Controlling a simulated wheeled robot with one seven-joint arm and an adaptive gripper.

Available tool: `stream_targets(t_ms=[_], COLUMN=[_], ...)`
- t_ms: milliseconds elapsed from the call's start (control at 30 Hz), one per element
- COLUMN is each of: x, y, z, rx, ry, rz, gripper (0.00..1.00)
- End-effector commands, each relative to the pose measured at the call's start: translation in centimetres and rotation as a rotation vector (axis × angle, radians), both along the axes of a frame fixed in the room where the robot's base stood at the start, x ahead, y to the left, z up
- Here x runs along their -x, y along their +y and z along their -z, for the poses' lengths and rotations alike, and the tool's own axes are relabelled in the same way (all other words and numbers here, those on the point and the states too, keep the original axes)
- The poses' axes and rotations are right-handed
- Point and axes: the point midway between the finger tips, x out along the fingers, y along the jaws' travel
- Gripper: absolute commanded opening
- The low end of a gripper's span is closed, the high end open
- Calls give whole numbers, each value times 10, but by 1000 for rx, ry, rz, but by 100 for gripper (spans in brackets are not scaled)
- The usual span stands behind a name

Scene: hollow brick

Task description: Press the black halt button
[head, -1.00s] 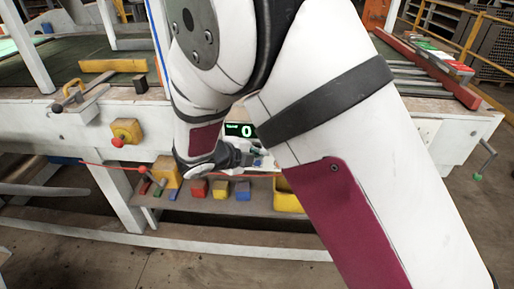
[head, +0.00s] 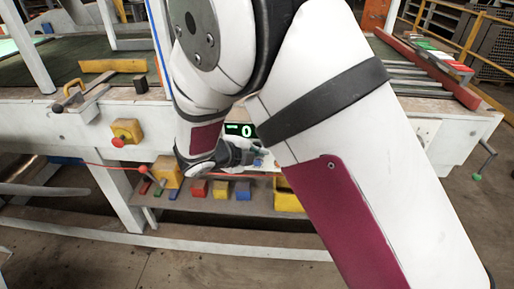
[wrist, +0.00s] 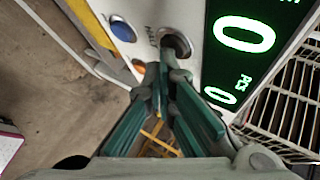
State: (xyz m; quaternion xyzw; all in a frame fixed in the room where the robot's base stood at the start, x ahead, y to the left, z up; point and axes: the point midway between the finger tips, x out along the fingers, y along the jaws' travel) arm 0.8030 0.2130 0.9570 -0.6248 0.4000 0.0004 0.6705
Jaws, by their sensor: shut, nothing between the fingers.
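The black button (wrist: 176,41) is a dark round cap in a metal ring, at the top middle of the wrist view on a pale panel. A small printed label stands to its left. My gripper (wrist: 166,72) is shut and empty, with its green-padded fingertips at the button's lower edge, covering part of it. I cannot tell whether the tips touch the cap. In the head view my gripper (head: 256,154) is small, in front of the panel under the conveyor's edge; the button is hidden there.
A blue button (wrist: 122,28) sits left of the black one. A green-digit display (wrist: 240,45) is to the right and also shows in the head view (head: 240,130). Coloured blocks (head: 220,189) and a yellow bin (head: 287,196) stand on the shelf below. A red knob (head: 118,142) projects at left.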

Motion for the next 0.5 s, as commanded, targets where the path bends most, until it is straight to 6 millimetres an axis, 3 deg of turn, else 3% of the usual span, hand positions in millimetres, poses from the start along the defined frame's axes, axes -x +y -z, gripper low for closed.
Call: stream_targets(t_ms=[500], x=[15], y=[0], z=[0], rx=[1], ry=[-1], rz=[0], gripper=[0])
